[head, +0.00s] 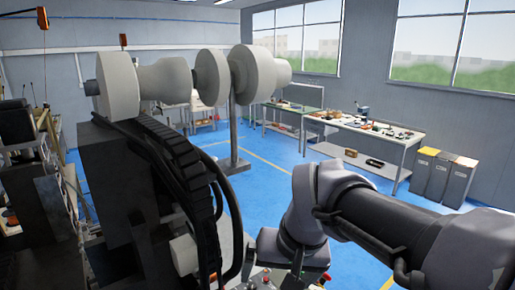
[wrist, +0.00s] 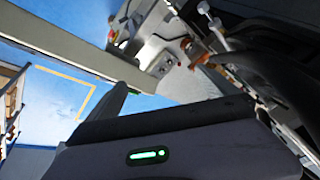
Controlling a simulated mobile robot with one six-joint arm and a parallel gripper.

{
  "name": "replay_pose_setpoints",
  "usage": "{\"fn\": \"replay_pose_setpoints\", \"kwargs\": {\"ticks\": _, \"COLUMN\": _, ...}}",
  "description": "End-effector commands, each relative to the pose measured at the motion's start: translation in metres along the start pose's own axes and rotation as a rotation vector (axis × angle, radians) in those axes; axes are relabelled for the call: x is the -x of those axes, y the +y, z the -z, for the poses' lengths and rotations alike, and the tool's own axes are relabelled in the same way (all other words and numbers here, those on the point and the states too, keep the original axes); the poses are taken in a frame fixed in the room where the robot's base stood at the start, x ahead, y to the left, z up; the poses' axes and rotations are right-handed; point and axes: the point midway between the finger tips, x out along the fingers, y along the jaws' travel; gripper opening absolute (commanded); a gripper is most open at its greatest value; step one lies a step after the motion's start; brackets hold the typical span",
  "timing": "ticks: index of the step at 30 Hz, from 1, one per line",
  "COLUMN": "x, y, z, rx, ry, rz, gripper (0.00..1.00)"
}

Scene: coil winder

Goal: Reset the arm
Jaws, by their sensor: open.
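My arm (head: 385,222) reaches in from the lower right of the head view and bends down at its wrist (head: 300,245), beside the coil winder (head: 120,180). The fingers are not clear in that view. In the wrist view, my gripper (wrist: 165,118) fills the bottom as a dark body with a green light. One dark finger stands up at its left; the other is hard to make out. I see nothing held between the jaws. A pale beam and a grey panel with small controls (wrist: 160,62) lie beyond the gripper.
The winder carries large cream rollers (head: 165,80) on a shaft, with a dark cable chain (head: 175,155) and hoses close left of my arm. A workbench (head: 365,130) with small items and several bins (head: 450,180) stand along the far wall. Blue floor (head: 260,190) between is clear.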

Motion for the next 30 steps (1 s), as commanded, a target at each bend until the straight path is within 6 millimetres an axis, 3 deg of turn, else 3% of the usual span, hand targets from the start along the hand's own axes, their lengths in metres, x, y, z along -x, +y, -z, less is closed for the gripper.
{"fn": "replay_pose_setpoints", "kwargs": {"ticks": 1, "x": 0.016, "y": 0.011, "z": -0.014, "rx": -0.046, "ry": 0.043, "rz": 0.009, "gripper": 0.98}}
{"fn": "replay_pose_setpoints", "kwargs": {"ticks": 4, "x": 0.039, "y": 0.030, "z": -0.045, "rx": -0.137, "ry": 0.129, "rz": 0.027, "gripper": 0.98}}
{"fn": "replay_pose_setpoints", "kwargs": {"ticks": 11, "x": 0.055, "y": 0.062, "z": -0.114, "rx": -0.323, "ry": 0.311, "rz": 0.060, "gripper": 0.98}}
{"fn": "replay_pose_setpoints", "kwargs": {"ticks": 12, "x": 0.026, "y": 0.066, "z": -0.122, "rx": -0.319, "ry": 0.293, "rz": 0.058, "gripper": 0.98}}
{"fn": "replay_pose_setpoints", "kwargs": {"ticks": 20, "x": -0.083, "y": 0.086, "z": -0.168, "rx": -0.328, "ry": 0.249, "rz": 0.050, "gripper": 0.98}}
{"fn": "replay_pose_setpoints", "kwargs": {"ticks": 25, "x": -0.169, "y": 0.103, "z": -0.205, "rx": -0.338, "ry": 0.215, "rz": 0.043, "gripper": 0.98}}
{"fn": "replay_pose_setpoints", "kwargs": {"ticks": 27, "x": -0.197, "y": 0.109, "z": -0.218, "rx": -0.342, "ry": 0.203, "rz": 0.040, "gripper": 0.98}}
{"fn": "replay_pose_setpoints", "kwargs": {"ticks": 30, "x": -0.218, "y": 0.113, "z": -0.228, "rx": -0.345, "ry": 0.192, "rz": 0.037, "gripper": 0.98}}
